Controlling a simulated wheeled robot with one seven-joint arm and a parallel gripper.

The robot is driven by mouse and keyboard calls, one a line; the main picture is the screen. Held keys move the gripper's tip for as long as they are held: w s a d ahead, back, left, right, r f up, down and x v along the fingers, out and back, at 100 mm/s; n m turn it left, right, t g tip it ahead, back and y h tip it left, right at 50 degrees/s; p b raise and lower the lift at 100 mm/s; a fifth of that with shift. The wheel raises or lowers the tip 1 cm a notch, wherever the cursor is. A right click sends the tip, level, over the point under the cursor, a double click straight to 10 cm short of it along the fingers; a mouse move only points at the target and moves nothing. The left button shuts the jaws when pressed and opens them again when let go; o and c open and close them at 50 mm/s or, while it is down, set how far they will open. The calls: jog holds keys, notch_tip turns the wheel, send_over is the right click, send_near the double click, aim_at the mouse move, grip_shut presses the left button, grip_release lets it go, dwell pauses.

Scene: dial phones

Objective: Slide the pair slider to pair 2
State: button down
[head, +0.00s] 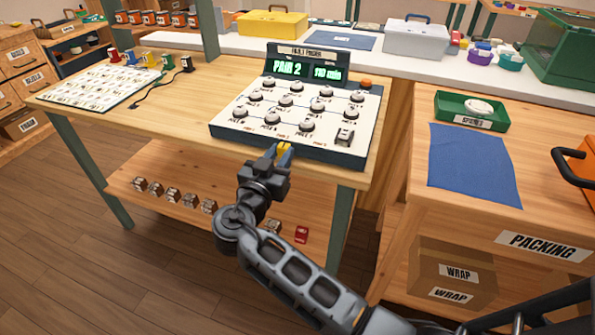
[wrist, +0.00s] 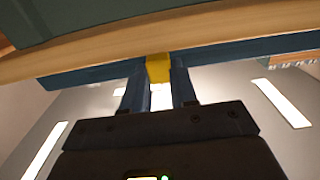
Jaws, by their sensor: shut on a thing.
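The dial console (head: 224,130) stands on the wooden bench. Its white top carries several round knobs, and its green display (head: 290,68) reads "PAIR 2" and "110 min". My gripper (head: 284,150) is at the console's front edge, shut on a small yellow slider (head: 286,147). In the wrist view, my gripper's two fingers (wrist: 158,85) stand on either side of the yellow slider (wrist: 158,68), under the blue console edge (wrist: 90,77). The rest of the slider and its track are hidden.
A card with rows of pictures (head: 95,88) and several coloured plugs (head: 150,60) lie on the bench's left. An orange button (head: 366,84) sits at the console's upper right. A blue cloth (head: 470,165) and green tray (head: 497,122) lie on the right-hand table.

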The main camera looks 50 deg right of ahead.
jog(key=shift+w+a, duration=0.2)
jog(key=shift+w, duration=0.4)
jog(key=c, duration=0.9)
grip_release()
jog(key=b+v, duration=0.1)
jog(key=v, duration=0.6)
jog(key=shift+s+a, duration=0.1)
jog(key=shift+a, duration=0.3)
